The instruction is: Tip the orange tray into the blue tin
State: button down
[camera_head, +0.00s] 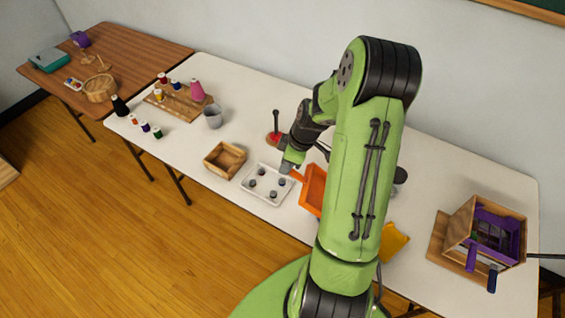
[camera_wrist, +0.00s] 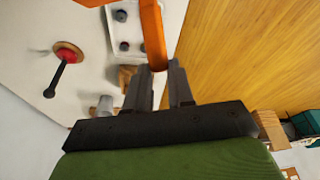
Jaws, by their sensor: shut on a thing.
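The orange tray (camera_head: 312,190) is partly hidden behind my arm, near the front edge of the white table. In the wrist view an orange strip, its handle or rim (camera_wrist: 152,30), runs down between the fingers of my gripper (camera_wrist: 158,72). My gripper (camera_head: 289,168) is shut on this strip. I cannot see the tray's inside or whether it holds anything. I cannot make out a blue tin for certain; a teal box (camera_head: 48,60) stands on the far brown table, and my arm hides part of the white table.
A white tray (camera_head: 248,187) with several dark round pieces lies left of the orange tray. A wooden box (camera_head: 225,160), a grey cup (camera_head: 213,117) and a spool board (camera_head: 178,103) stand further left. A wooden box with purple parts (camera_head: 485,235) is at right.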

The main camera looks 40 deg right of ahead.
jog(key=shift+s+d+r+t+y+p, duration=0.2)
jog(key=shift+s+d+r+t+p, duration=0.05)
jog(key=shift+s+d+r+p, duration=0.25)
jog(key=shift+s+d+r+t+y+p, duration=0.25)
jog(key=shift+s+r, duration=0.15)
jog(key=shift+r, duration=0.2)
jog(key=s+d+r+t+y+p, duration=0.3)
jog(key=s+d+t+y, duration=0.4)
jog(key=s+d, duration=0.6)
jog(key=shift+s+d+r+t+p, duration=0.15)
jog(key=shift+s+d+t+p, duration=0.35)
jog(key=shift+s, duration=0.95)
dwell(0.6)
jog(key=shift+a, duration=0.15)
dwell(1.1)
